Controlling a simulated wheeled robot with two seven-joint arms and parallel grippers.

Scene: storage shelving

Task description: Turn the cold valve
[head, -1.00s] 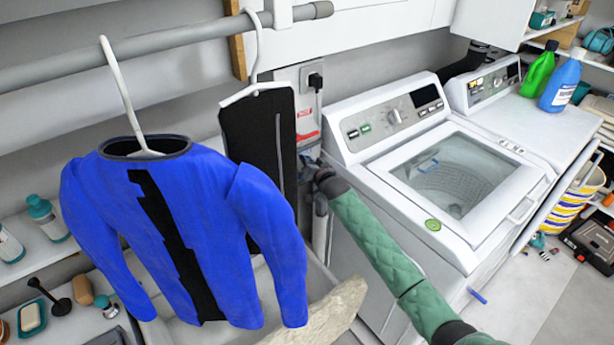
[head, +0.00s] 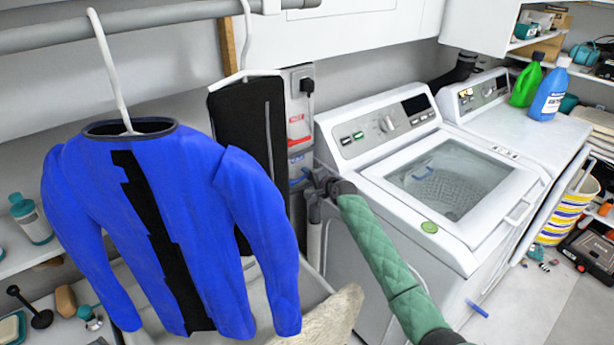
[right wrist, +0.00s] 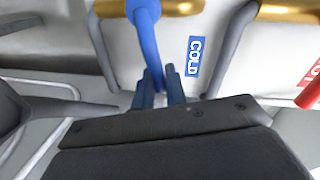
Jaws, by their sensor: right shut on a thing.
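The cold valve has a blue handle (right wrist: 146,35) in the right wrist view, beside a blue label reading COLD (right wrist: 193,57). My right gripper (right wrist: 161,88) is shut on the lower end of this handle. In the head view my right gripper (head: 311,190) is at the wall box, between the black garment and the washer, with a bit of blue handle (head: 299,179) showing beside it. The fingers are small and partly hidden there. My left gripper is not in view.
A red handle (right wrist: 310,92) sits right of the cold valve. A blue jacket (head: 230,190) and black garment (head: 235,125) hang close left of my right arm. A washer (head: 345,210) stands close on the right. A power outlet (head: 300,85) is above.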

